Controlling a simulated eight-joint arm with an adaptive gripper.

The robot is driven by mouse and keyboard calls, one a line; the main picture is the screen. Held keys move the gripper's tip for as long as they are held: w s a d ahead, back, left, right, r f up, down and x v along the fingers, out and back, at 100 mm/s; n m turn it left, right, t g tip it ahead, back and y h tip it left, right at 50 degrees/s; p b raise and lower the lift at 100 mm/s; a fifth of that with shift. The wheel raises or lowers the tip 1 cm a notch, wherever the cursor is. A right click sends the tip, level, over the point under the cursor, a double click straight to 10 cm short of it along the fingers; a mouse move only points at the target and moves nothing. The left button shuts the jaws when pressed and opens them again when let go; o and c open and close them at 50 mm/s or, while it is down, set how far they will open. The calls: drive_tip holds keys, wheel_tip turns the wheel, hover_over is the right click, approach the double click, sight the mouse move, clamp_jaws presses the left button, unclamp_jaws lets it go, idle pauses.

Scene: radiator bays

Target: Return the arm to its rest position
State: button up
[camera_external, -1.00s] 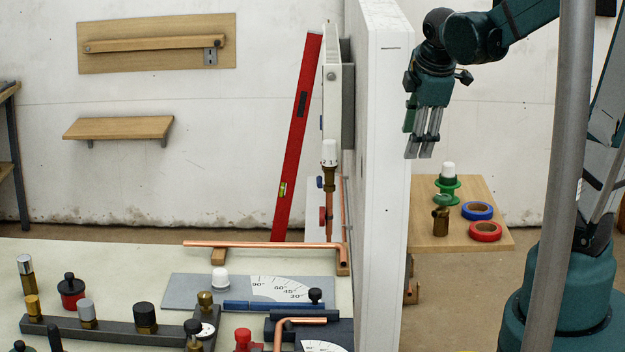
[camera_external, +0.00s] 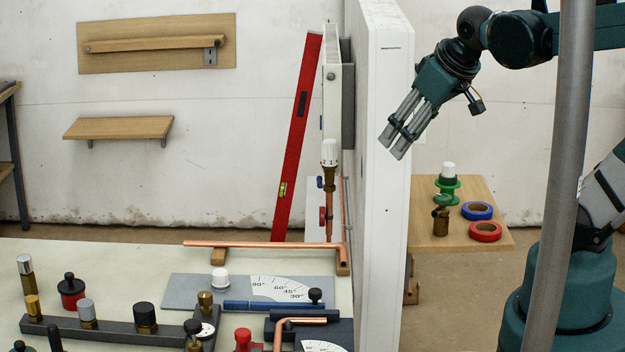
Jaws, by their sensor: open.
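My gripper (camera_external: 394,146) is open and empty. It hangs in the air to the right of the white partition wall (camera_external: 384,200), with its fingers angled down and to the left, their tips close to the wall's right face in the picture. I cannot tell whether there is a gap in depth. The arm reaches in from the upper right, partly hidden by a grey post.
The grey post (camera_external: 563,180) stands before my arm. A small wooden shelf (camera_external: 480,190) below my gripper holds a white-capped green valve (camera_external: 448,180), a brass fitting (camera_external: 440,220), blue tape (camera_external: 477,211) and red tape (camera_external: 485,232). Left of the wall is a cluttered bench (camera_external: 130,265).

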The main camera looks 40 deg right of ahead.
drive_tip(key=shift+s+a+r+m, duration=0.15)
drive_tip(key=shift+s+a+m, duration=0.45)
drive_tip(key=shift+a+m, duration=0.1)
idle(0.8)
